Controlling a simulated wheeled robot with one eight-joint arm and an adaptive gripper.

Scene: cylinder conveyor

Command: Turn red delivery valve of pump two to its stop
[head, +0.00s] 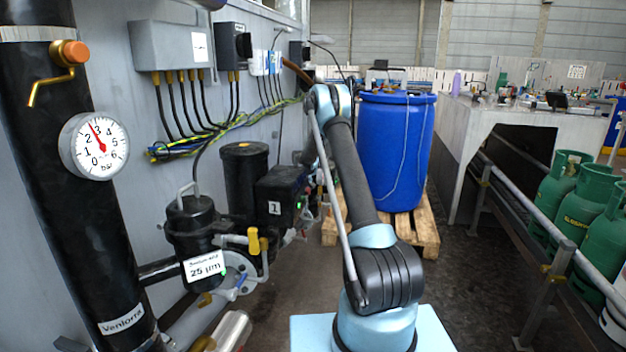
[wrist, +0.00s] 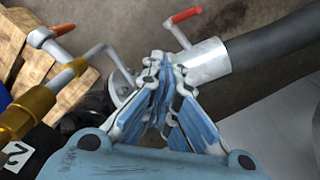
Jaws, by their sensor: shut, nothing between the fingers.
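In the wrist view, a red lever handle (wrist: 186,15) on a thin metal stem stands at a silver pipe piece (wrist: 205,62), above and right of my gripper (wrist: 168,65). My gripper is shut and empty. Its fingertips appear just below the stem and beside the pipe piece; I cannot tell whether they touch it. A black housing with a white "2" label (wrist: 17,158) is at the lower left. In the head view my arm hides my gripper, and I cannot make out the red handle there.
In the wrist view, an orange-tipped handle (wrist: 50,32) and brass fittings (wrist: 30,108) lie left, near a wooden pallet. In the head view, pump one (head: 275,208), the gauge pipe (head: 75,210) and a blue drum (head: 394,150) surround my arm.

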